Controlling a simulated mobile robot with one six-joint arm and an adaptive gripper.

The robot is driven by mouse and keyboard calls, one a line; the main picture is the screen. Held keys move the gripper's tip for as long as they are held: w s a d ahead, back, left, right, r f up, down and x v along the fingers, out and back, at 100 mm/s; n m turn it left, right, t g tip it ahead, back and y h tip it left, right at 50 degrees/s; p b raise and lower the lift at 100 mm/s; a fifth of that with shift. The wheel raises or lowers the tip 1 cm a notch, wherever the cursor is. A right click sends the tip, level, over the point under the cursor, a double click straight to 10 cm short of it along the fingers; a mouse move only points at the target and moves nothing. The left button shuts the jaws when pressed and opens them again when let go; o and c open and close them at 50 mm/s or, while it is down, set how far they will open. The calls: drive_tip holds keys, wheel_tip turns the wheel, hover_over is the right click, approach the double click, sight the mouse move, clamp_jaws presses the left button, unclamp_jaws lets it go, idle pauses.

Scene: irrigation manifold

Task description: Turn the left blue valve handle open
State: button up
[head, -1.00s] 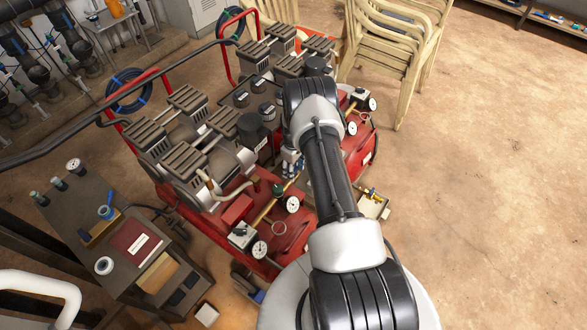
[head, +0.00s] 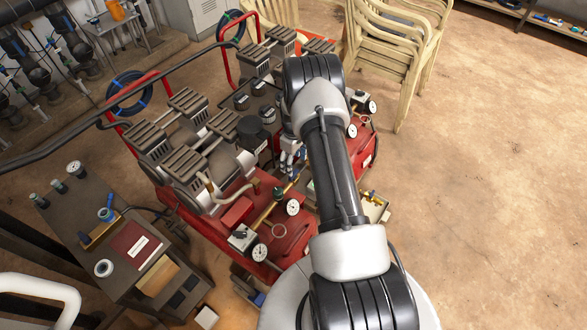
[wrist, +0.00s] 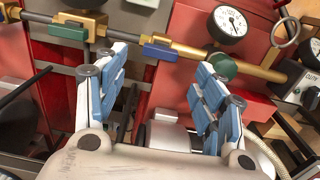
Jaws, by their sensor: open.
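My gripper (wrist: 163,62) is open, its two blue-padded fingers spread apart with nothing held between them. A blue valve handle (wrist: 160,52) on a brass pipe (wrist: 192,49) shows between the fingertips in the wrist view; I cannot tell whether they touch it. I cannot tell which handle the task calls left. In the head view my gripper (head: 290,160) is low beside the red compressor, partly hidden by my arm, near the pipe's upper end.
A pressure gauge (wrist: 229,22) and a green knob (wrist: 222,66) sit close to the right finger. A black-faced switch box (wrist: 302,88) is further right. A cluttered side table (head: 70,215) stands at the left, stacked chairs (head: 395,50) behind. The floor at the right is clear.

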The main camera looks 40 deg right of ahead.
drive_tip(key=shift+r, duration=2.7)
